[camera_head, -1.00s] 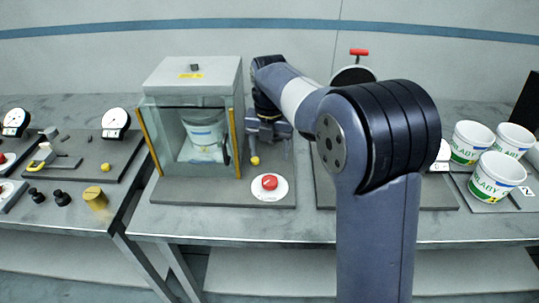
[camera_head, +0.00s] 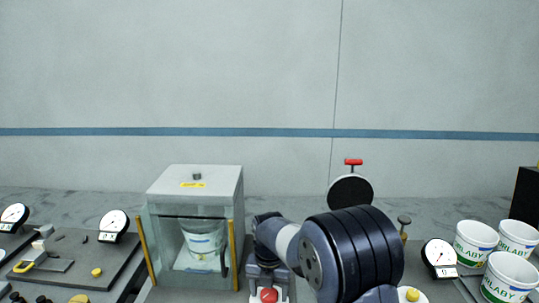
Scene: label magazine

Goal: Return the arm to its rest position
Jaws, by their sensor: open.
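My arm, dark with a pale link, reaches in from the bottom right of the head camera view. Its wrist is right of the glass-fronted cabinet. My gripper (camera_head: 268,279) hangs below the wrist, pointing down, and is open with nothing seen in it. A red push button (camera_head: 269,295) shows just below it at the bottom edge of the picture. I cannot tell how far apart they are.
The cabinet (camera_head: 195,180) has a white tub (camera_head: 203,240) inside. Several white tubs (camera_head: 476,240) stand at the right, near a dial gauge (camera_head: 439,255). A black disc with a red handle (camera_head: 351,188) is behind my arm. More gauges (camera_head: 113,224) stand at the left.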

